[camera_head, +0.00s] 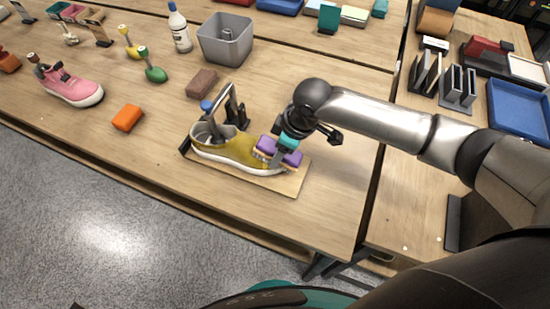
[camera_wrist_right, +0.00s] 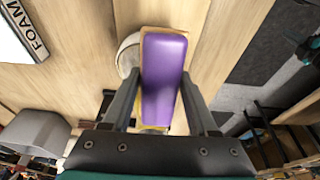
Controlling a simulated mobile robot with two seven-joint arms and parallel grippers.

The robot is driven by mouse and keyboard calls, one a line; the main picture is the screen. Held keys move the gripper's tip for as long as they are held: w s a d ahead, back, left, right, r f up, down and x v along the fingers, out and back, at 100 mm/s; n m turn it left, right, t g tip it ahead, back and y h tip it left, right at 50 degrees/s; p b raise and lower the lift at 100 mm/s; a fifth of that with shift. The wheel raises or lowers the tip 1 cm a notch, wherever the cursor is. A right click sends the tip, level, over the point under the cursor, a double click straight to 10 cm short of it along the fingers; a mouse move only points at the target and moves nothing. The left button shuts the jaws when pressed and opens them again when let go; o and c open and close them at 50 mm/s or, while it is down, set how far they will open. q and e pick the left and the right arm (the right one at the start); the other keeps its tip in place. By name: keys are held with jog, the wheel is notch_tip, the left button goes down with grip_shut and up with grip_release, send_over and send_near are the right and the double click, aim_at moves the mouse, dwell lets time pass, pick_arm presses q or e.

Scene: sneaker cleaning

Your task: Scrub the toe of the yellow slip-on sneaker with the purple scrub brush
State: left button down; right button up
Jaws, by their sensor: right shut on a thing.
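The yellow slip-on sneaker (camera_head: 228,147) sits on a wooden board in the head view, its toe pointing right. The purple scrub brush (camera_head: 291,158) is at the toe end, with pale bristles beneath it. My right gripper (camera_head: 281,151) is shut on the brush from above. In the right wrist view the purple brush back (camera_wrist_right: 163,75) lies between the two fingers, and a pale rounded edge, seemingly the sneaker's toe (camera_wrist_right: 128,54), shows beside it. The brush covers much of the toe, so contact is hard to tell. My left gripper is out of view.
The board (camera_head: 285,184) carries a dark clamp-like frame (camera_head: 232,105) at the sneaker's heel. Behind are a brown block (camera_head: 201,83), a grey bin (camera_head: 225,42) and a white bottle (camera_head: 179,30). An orange block (camera_head: 128,117) and pink sneaker (camera_head: 70,86) stand left. The table's front right is clear.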

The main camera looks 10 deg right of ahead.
jog(key=shift+w+d, duration=0.7)
jog(key=shift+w, duration=0.25)
jog(key=shift+w+d, duration=0.65)
jog(key=shift+w, duration=0.3)
jog(key=shift+p, duration=0.3)
jog(key=shift+w, duration=0.1)
jog(key=s+p, duration=0.1)
jog(key=s+a+p, duration=0.2)
jog(key=p, duration=0.1)
jog(key=shift+s+r, duration=0.15)
jog(key=shift+r, duration=0.2)
jog(key=shift+s+a+f, duration=0.1)
jog(key=shift+s+a, duration=0.05)
jog(key=shift+f, duration=0.4)
